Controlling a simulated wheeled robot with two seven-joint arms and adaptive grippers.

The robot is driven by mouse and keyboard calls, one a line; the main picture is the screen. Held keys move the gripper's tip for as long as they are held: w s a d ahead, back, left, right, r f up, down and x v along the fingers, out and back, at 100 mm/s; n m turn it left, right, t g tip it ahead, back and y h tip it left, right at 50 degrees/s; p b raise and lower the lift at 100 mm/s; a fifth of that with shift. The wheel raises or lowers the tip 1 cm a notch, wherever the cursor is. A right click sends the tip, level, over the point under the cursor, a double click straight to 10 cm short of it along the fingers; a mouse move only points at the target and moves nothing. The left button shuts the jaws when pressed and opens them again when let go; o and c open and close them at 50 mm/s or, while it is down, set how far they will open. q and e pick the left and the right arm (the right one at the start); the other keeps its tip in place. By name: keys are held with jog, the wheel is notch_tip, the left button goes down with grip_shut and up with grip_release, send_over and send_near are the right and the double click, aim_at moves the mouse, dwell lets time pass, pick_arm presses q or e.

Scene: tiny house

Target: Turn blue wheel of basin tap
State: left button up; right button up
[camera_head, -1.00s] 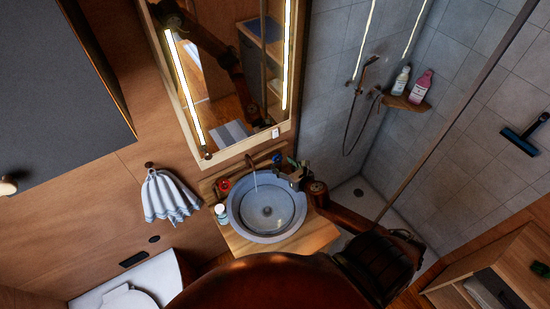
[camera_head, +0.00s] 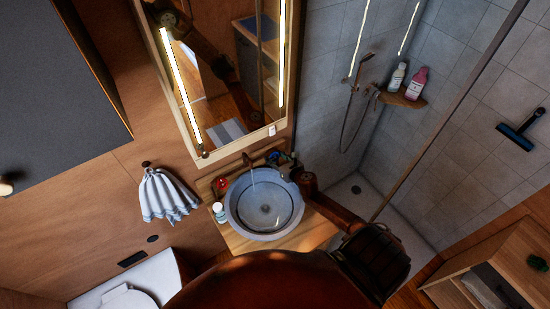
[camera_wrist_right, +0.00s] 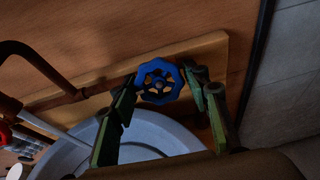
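The blue wheel (camera_wrist_right: 160,82) is on the wooden board behind the basin, at the right end of the tap. It shows whole in the right wrist view. My right gripper (camera_head: 282,161) is open, with one green finger on each side of the wheel. I cannot tell if either finger touches it. In the head view the gripper largely hides the wheel. The red wheel (camera_head: 220,184) is at the left end. The brown tap spout (camera_head: 247,160) stands between them, with a thin pale stream falling into the basin (camera_head: 234,211). My left gripper is not in view.
The basin sits on a wooden counter (camera_head: 237,245) with a small white bottle (camera_head: 219,211) at its left. A mirror (camera_head: 225,75) hangs above. A striped towel (camera_head: 166,195) hangs on the left wall. A tiled shower is to the right.

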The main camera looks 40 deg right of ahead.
jog(key=c, duration=0.7)
